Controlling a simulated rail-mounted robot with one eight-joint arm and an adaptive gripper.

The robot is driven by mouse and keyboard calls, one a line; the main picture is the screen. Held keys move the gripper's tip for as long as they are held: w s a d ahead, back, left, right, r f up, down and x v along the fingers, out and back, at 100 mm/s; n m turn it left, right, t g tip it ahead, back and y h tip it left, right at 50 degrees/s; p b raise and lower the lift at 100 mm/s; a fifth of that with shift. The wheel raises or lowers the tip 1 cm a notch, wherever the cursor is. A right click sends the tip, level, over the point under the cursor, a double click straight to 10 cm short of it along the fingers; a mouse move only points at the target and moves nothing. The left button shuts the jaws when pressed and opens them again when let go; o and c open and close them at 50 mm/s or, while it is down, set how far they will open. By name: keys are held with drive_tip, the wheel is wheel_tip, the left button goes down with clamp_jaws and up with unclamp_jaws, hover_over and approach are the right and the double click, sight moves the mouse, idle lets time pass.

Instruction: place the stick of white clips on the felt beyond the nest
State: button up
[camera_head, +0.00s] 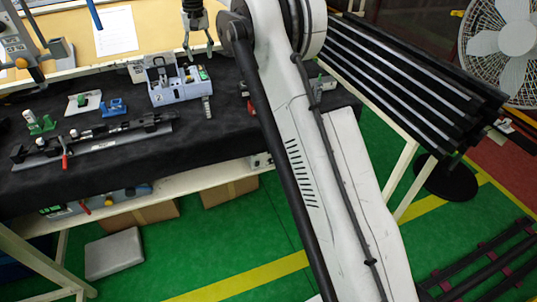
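The black felt (225,130) covers the bench. A pale blue-grey fixture (180,92), which looks like the nest, stands on it near the far edge. A small ribbed grey strip (207,108) lies on the felt just right of the fixture's front corner. It may be a stick of clips, but it is too small to tell, and I cannot make out a clearly white stick. My gripper (199,52) points down above and behind the fixture, at the top of the view. Its fingers are spread, with nothing visible between them. My arm hides part of the felt at the right.
A long dark rail tool with a red handle (65,162) lies front left. A green clamp (39,123) and a blue block (112,106) stand behind it. Small parts (246,90) sit partly behind my arm. Bare felt lies along the front edge.

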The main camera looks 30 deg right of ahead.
drive_tip(key=s+r+t, duration=0.1)
drive_tip(key=s+r, duration=0.4)
drive_tip(key=s, duration=0.8)
drive_tip(key=s+r+t, duration=0.2)
drive_tip(key=s+r, duration=0.4)
drive_tip(key=s, duration=0.7)
drive_tip(key=s+f+t, duration=0.1)
drive_tip(key=s+f, duration=0.3)
drive_tip(key=s, duration=0.5)
drive_tip(key=s+f+t, duration=0.1)
drive_tip(key=s+f, duration=0.4)
drive_tip(key=s, duration=0.4)
drive_tip(key=s+f, duration=0.4)
drive_tip(key=s, duration=0.5)
drive_tip(key=shift+s+f+n+t, duration=0.25)
drive_tip(key=shift+f+n+t, duration=0.1)
drive_tip(key=shift+n+t, duration=0.05)
wheel_tip(320, 180, down, 5)
drive_tip(key=b, duration=0.5)
drive_tip(key=shift+f, duration=0.15)
